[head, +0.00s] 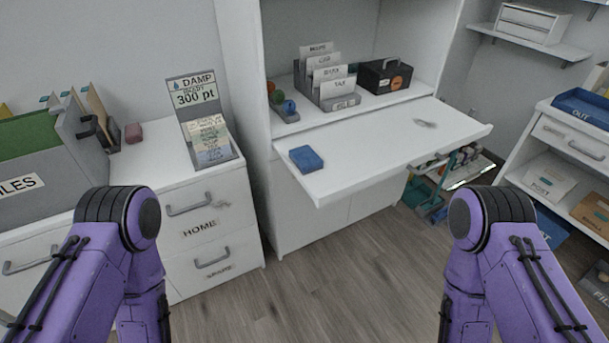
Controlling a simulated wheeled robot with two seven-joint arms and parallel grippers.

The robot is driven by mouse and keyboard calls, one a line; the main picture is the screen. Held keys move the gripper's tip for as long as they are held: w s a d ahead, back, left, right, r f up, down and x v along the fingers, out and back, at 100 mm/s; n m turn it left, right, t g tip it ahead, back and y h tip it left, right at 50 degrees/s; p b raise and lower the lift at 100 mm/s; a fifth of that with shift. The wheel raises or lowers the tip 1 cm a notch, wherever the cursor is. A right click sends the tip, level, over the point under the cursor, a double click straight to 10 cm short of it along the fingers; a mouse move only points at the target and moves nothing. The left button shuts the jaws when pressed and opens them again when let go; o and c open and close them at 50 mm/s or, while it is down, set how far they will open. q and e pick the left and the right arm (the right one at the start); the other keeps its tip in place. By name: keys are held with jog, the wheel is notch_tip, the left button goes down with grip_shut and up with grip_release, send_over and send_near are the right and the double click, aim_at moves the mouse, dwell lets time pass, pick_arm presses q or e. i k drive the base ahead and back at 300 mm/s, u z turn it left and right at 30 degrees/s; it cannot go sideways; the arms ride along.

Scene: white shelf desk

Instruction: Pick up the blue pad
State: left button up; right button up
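The blue pad (306,159) is a small blue block lying flat near the left front corner of the white pull-out desk surface (390,145). Nothing touches it from above. My two purple arms show at the lower left and lower right, both short of the desk. Neither gripper shows in the head view; both are outside the frame or hidden behind my arm links.
A grey sorter with labelled cards (340,103), a small tray with coloured balls (285,107) and a black box (385,76) stand behind the pad. A sign stand (211,157) sits on the left cabinet. The desk's middle is mostly clear. A cart (445,180) stands below right.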

aim_at(303, 157)
jog(key=k, duration=0.9)
jog(key=u, duration=0.6)
jog(key=i, duration=1.45)
jog(key=z, duration=0.75)
